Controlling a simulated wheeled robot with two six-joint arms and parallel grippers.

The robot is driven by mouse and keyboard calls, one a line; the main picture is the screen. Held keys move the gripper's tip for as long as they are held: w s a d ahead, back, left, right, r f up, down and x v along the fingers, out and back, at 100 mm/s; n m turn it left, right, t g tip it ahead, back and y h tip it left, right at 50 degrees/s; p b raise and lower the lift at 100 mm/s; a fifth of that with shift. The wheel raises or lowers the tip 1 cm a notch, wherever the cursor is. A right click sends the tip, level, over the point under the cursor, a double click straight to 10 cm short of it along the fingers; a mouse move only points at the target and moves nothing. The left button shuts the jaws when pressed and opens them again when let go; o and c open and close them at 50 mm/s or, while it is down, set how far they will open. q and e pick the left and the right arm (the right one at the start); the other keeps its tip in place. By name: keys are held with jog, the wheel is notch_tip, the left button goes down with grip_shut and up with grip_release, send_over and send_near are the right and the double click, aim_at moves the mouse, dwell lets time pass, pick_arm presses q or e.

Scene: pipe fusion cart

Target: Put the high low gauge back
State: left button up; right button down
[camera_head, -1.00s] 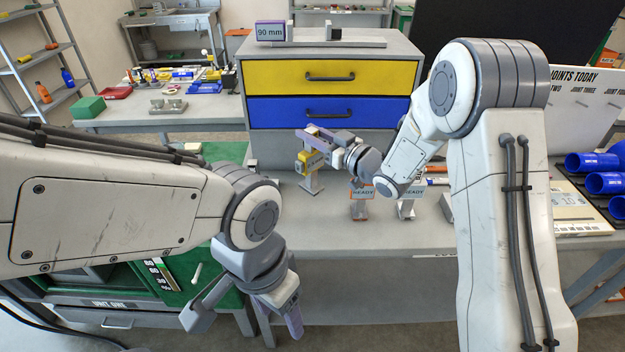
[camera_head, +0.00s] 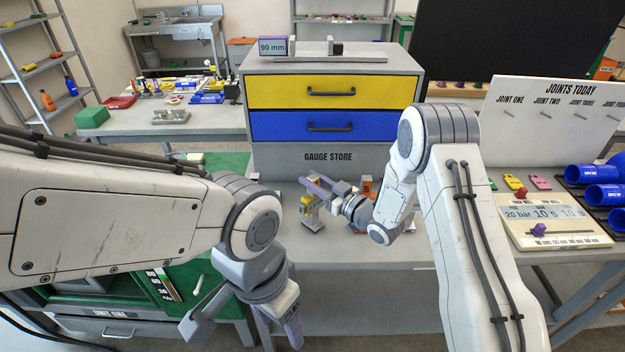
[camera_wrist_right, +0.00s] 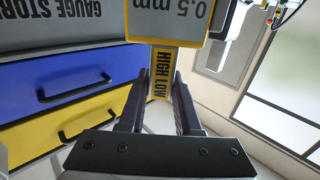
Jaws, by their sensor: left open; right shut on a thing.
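The high low gauge (camera_head: 309,204) is yellow with grey parts, in the middle of the head view in front of the gauge store. My right gripper (camera_head: 322,190) is shut on it. In the right wrist view, the yellow "HIGH LOW" label (camera_wrist_right: 163,72) lies between the two fingers, and a yellow block marked "0.5 mm" sits beyond it. A grey foot shows below the yellow part; I cannot tell whether it touches the bench. The gauge store (camera_head: 400,92) is a grey cabinet with yellow and blue drawers, both shut. My left gripper (camera_head: 245,326) is open and empty, low in front of the bench.
An orange-topped stand (camera_head: 366,186) is partly hidden behind my right wrist. A panel with "20 bar" (camera_head: 522,213), blue pipes (camera_head: 598,194) and the "JOINTS TODAY" board (camera_head: 570,115) are at the right. A green cart (camera_head: 150,305) is at lower left.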

jog(key=shift+f, duration=0.1)
jog(key=c, duration=1)
grip_release()
jog(key=shift+f, duration=0.1)
jog(key=o, duration=0.4)
